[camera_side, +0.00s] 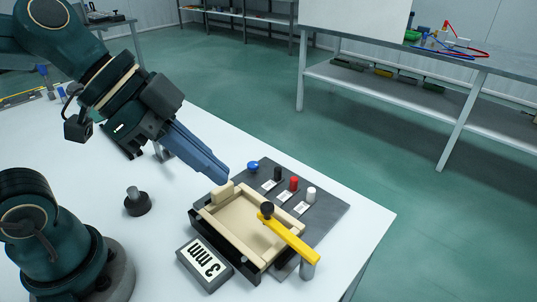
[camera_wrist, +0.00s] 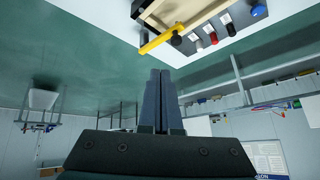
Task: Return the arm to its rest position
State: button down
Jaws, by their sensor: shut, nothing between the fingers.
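My gripper (camera_side: 222,177) has long blue-grey fingers that point down and to the right in the side view. The fingers are shut with nothing between them. They hang close above the back corner of the panel fixture, near a beige block (camera_side: 222,191); whether they touch it I cannot tell. In the wrist view my gripper (camera_wrist: 160,72) shows its fingers side by side, pointing towards the fixture. The fixture has a beige tray (camera_side: 206,222) in a dark frame and a yellow lever (camera_side: 290,240) with a black knob lying across the tray's right side.
A dark plate (camera_side: 325,212) beside the tray carries a blue knob (camera_side: 253,166) and black, red and white buttons. A "3 mm" block (camera_side: 204,264) lies in front. A dark round piece with a grey peg (camera_side: 137,201) stands on the white table (camera_side: 90,170). Shelves stand behind.

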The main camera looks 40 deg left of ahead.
jog(key=s+a+f+n+y, duration=0.2)
jog(key=s+a+n+y, duration=0.2)
jog(key=a+n, duration=0.3)
jog(key=shift+a+f+n+y, duration=0.35)
jog(key=shift+n+y, duration=0.05)
jog(key=shift+n, duration=1.2)
